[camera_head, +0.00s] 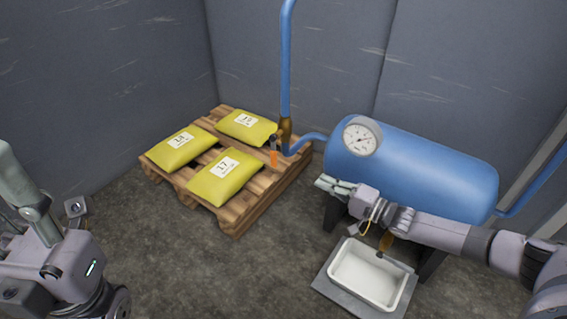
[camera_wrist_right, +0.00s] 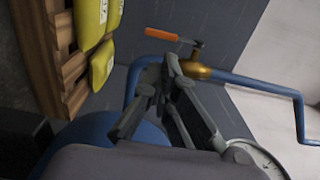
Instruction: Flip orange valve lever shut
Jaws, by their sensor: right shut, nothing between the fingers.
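The orange valve lever (camera_head: 274,158) hangs down beside the brass valve (camera_head: 285,130) on the blue pipe in the head view. In the right wrist view the orange lever (camera_wrist_right: 168,35) sticks out to the left above the brass valve (camera_wrist_right: 197,70). My right gripper (camera_head: 324,183) is shut and empty, in front of the tank's left end and to the right of the lever. In the wrist view its fingertips (camera_wrist_right: 172,66) appear just below the lever, apart from it as far as I can see. My left gripper (camera_head: 20,180) is partly in view at the left edge; its jaw state is unclear.
A blue tank (camera_head: 430,170) with a round gauge (camera_head: 361,137) stands behind my right arm. A white basin (camera_head: 367,276) sits below. A wooden pallet (camera_head: 236,219) with yellow sacks (camera_head: 222,180) lies left of the valve. The floor in the middle is clear.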

